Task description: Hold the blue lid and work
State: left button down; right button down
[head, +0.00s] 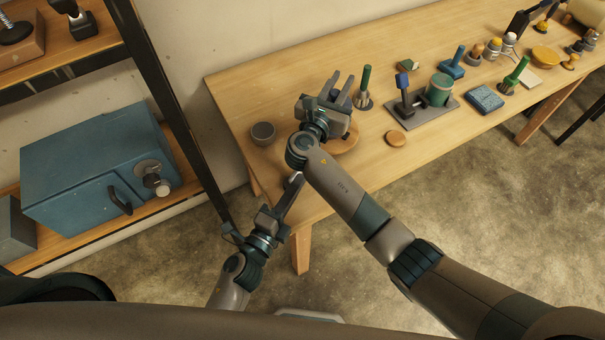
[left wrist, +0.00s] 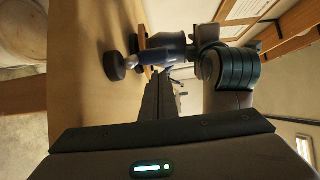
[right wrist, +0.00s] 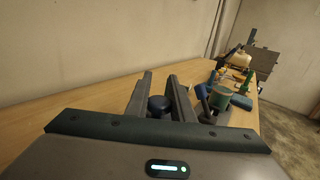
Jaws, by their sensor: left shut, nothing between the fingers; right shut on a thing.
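A dark blue round thing, seemingly the blue lid (right wrist: 158,101), shows between the fingers of my right gripper (right wrist: 161,84) in the right wrist view. In the head view my right gripper (head: 341,88) hides it, above a round wooden disc (head: 346,139). In the left wrist view a blue body (left wrist: 165,46) stands against this disc, seen edge-on; I cannot tell where the lid ends. My right gripper is shut on the blue thing.
To the right are a green-handled tool (head: 365,82), a small wooden disc (head: 396,138) and a grey plate (head: 421,119) with a green pot (head: 439,90). A shelf with a blue box (head: 95,165) stands left.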

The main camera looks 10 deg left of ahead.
pick_arm(q)
jog(key=v, duration=0.7)
jog(key=shift+s, duration=0.1)
